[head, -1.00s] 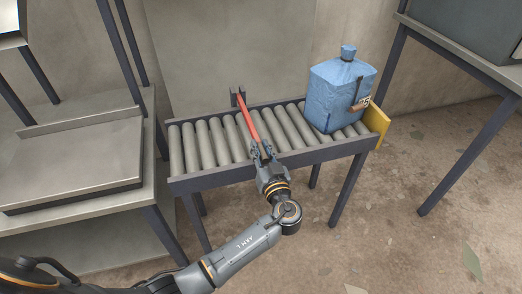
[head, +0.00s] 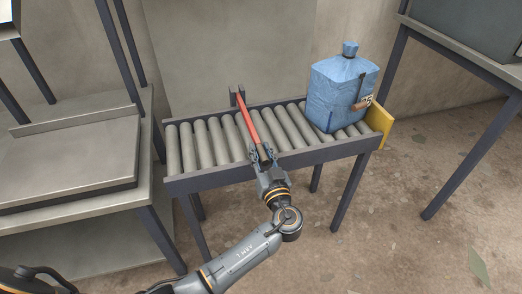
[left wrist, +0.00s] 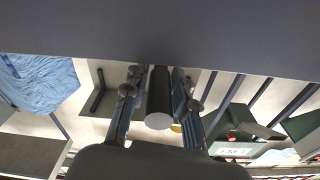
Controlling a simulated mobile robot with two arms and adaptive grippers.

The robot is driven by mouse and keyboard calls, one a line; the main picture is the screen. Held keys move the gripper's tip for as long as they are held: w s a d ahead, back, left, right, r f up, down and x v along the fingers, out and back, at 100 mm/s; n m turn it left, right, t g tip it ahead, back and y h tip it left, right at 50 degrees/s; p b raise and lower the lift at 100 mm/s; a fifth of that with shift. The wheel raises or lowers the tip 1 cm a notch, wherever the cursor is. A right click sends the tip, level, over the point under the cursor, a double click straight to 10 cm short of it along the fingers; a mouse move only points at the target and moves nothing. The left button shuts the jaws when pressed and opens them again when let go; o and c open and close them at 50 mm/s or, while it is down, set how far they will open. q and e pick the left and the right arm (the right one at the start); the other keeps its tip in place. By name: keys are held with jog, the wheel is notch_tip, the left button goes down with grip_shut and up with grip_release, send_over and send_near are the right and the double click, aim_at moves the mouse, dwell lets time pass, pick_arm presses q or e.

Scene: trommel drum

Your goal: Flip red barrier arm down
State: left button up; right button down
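The red barrier arm (head: 250,120) is a thin red bar lying lengthwise across the roller conveyor (head: 221,178). It runs from a dark upright bracket (head: 237,94) at the back rail to the front rail. My left gripper (head: 262,154) is at the bar's near end, above the front rail, with its fingers spread on either side. In the left wrist view, the fingers (left wrist: 158,80) flank a dark round bar end (left wrist: 160,120); contact is unclear. The height of the bar over the rollers is hard to judge. My right gripper is not in view.
A blue jug-like container (head: 340,92) stands on the right part of the rollers, by a yellow end plate (head: 380,118). A grey bench (head: 75,160) is close at the left, and a dark-legged table (head: 470,65) stands at the right. Floor in front is clear.

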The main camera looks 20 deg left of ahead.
pick_arm(q)
jog(key=shift+o, duration=1.1)
jog(key=v, duration=1.2)
jog(key=shift+w, duration=0.1)
